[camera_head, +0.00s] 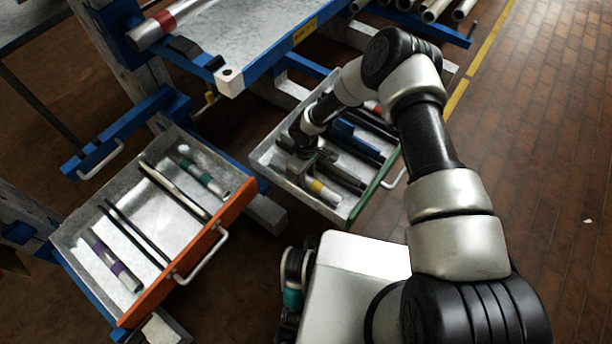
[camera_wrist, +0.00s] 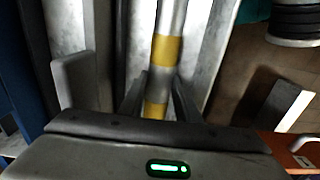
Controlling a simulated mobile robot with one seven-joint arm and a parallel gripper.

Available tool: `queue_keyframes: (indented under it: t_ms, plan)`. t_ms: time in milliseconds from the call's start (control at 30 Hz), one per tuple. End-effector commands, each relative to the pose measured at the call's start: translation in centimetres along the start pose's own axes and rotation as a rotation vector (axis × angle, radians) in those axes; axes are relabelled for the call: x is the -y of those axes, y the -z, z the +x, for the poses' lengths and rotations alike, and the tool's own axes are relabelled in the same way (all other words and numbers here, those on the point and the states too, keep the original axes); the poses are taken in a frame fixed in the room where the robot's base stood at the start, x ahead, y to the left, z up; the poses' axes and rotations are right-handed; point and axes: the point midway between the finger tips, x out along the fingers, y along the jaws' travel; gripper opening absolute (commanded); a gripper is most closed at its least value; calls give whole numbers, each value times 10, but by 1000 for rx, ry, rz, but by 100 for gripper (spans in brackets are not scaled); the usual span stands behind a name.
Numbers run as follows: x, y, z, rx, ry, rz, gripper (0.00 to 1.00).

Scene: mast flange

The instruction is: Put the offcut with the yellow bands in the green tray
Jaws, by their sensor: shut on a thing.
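The offcut with yellow bands (camera_head: 318,190) is a grey metal tube. It lies within the outline of the green tray (camera_head: 366,196), a grey drawer with a green front edge, near its lower left side. I cannot tell whether it touches the tray floor. My gripper (camera_head: 308,172) is over the same end of the tray. In the wrist view the banded offcut (camera_wrist: 167,50) runs between the two fingers of my gripper (camera_wrist: 157,100), which are shut on it. The fingers hide part of the tube.
Dark and blue bars (camera_head: 357,138) lie in the green tray beside the offcut. An orange-fronted tray (camera_head: 195,258) at left holds a purple-banded tube (camera_head: 114,260), a green-banded tube (camera_head: 203,177) and dark bars. A blue-edged bench (camera_head: 272,50) stands above. Brick floor is open at right.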

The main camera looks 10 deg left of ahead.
Motion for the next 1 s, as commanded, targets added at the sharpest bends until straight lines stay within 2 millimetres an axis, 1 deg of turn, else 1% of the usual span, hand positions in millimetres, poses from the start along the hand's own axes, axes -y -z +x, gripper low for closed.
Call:
queue_keyframes:
  t_ms: [200, 233, 300, 333, 600, 733, 867, 1000]
  plan:
    - [0, 0, 4, 0, 0, -1, 2]
    - [0, 0, 3, 1, 0, -1, 34]
    - [0, 0, 2, 1, 0, -1, 46]
    - [0, 0, 2, 1, 0, -1, 48]
    - [0, 0, 2, 1, 0, 0, 48]
    - [0, 0, -7, 0, 0, -1, 48]
    - [-1, 0, -31, -1, -2, -2, 48]
    - [-1, 0, -63, -1, -3, -1, 48]
